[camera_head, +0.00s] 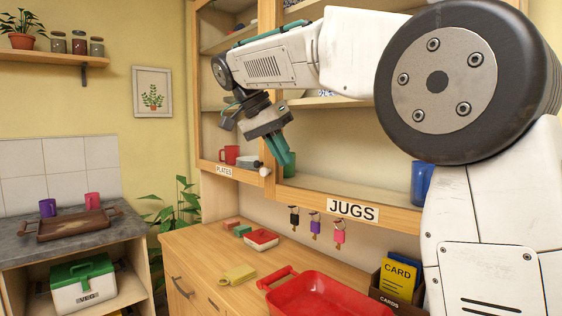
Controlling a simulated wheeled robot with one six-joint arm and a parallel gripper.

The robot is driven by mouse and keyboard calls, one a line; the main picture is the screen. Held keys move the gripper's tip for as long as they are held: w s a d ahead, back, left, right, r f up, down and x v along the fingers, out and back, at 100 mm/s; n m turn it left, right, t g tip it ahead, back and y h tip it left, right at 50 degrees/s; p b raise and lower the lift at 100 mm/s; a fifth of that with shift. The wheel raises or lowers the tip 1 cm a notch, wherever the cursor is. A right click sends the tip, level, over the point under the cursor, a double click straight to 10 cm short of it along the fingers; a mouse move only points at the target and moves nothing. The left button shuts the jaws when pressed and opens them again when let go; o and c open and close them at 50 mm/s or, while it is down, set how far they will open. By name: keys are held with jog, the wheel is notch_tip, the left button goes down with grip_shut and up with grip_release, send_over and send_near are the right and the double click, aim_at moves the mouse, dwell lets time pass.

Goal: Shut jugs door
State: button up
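The jugs door is the wooden-framed right part of the wall cabinet, with the JUGS label (353,210) on its lower rail. My arm hides much of its upper and right side, and I cannot tell how far it stands open. A small pale knob (264,171) sits near the upright between the PLATES and JUGS sections. My gripper (280,150), with teal fingers, points down in front of that upright, just above the knob. I see nothing clearly held, and its finger gap is hard to make out.
The PLATES section (223,171) is at left, with a red mug (229,154) inside. A blue jug (422,183) shows at right. Keys (315,226) hang below the cabinet.

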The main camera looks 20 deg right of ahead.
jog(key=shift+s+d+r+n+t, duration=0.25)
jog(key=shift+s+r, duration=0.1)
jog(key=shift+s, duration=0.25)
jog(key=shift+s+d+r+n+t, duration=0.15)
jog(key=shift+s+r+t, duration=0.15)
jog(key=shift+s, duration=0.25)
grip_shut()
jog(key=w+f+n+t+y, duration=0.1)
jog(key=w+f+n+t, duration=0.1)
jog(key=n, duration=0.3)
jog(key=w+d+f+n+t, duration=0.1)
jog(key=w+f+n+t, duration=0.1)
jog(key=w+n, duration=0.3)
jog(key=w+d+f+n+t+y, duration=0.1)
jog(key=w+f+n+t, duration=0.1)
jog(key=w+f+n, duration=0.2)
jog(key=shift+w+d+f+n+t+y, duration=0.1)
jog(key=shift+d+f+n+t+y, duration=0.2)
jog(key=shift+n, duration=0.3)
jog(key=shift+w+d, duration=0.4)
jog(key=shift+d, duration=0.1)
